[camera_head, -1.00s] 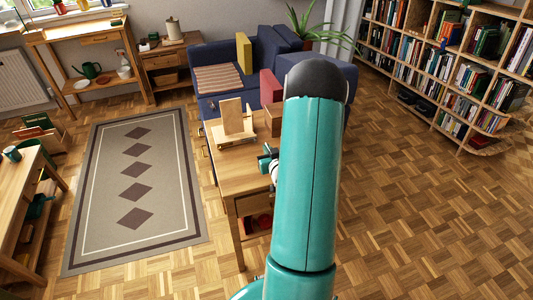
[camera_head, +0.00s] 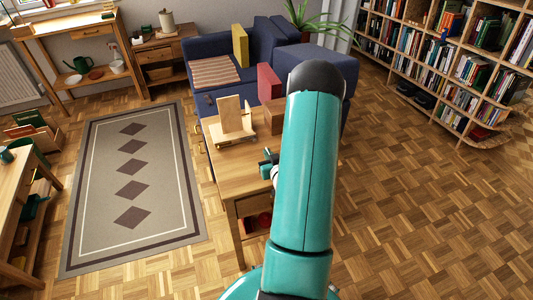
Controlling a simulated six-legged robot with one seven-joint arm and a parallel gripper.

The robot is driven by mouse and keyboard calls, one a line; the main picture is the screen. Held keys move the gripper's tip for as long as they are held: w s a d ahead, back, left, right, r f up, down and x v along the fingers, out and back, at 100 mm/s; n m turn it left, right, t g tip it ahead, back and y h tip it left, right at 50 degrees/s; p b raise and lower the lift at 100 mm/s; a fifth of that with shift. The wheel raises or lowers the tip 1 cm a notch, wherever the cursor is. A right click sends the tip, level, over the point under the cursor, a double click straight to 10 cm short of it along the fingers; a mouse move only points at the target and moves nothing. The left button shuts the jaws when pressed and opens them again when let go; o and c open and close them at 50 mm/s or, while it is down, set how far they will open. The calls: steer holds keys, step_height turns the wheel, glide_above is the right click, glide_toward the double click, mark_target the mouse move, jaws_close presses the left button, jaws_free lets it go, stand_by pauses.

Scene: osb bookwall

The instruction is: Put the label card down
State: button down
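No label card can be made out in this view. My teal arm stands upright in the middle of the picture and covers the right part of the wooden table (camera_head: 240,168). A small part of my gripper (camera_head: 268,163) shows at the left edge of the arm, over the table's right side. Its fingertips are too small and too covered to tell whether they are open or shut, or whether they hold something. A light wooden stand (camera_head: 233,118) with an upright back is on the table, and a brown wooden box (camera_head: 274,117) is behind my gripper.
A blue sofa (camera_head: 215,72) stands behind the table. A grey rug (camera_head: 133,185) lies to the left. A tall bookshelf (camera_head: 450,62) lines the back right. A workbench (camera_head: 30,185) stands at the left edge. The parquet floor at the right (camera_head: 430,220) is clear.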

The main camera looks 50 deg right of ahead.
steer(key=shift+f, duration=0.3)
steer(key=shift+s+a, duration=0.1)
steer(key=shift+f, duration=0.1)
steer(key=c, duration=1.7)
jaws_free()
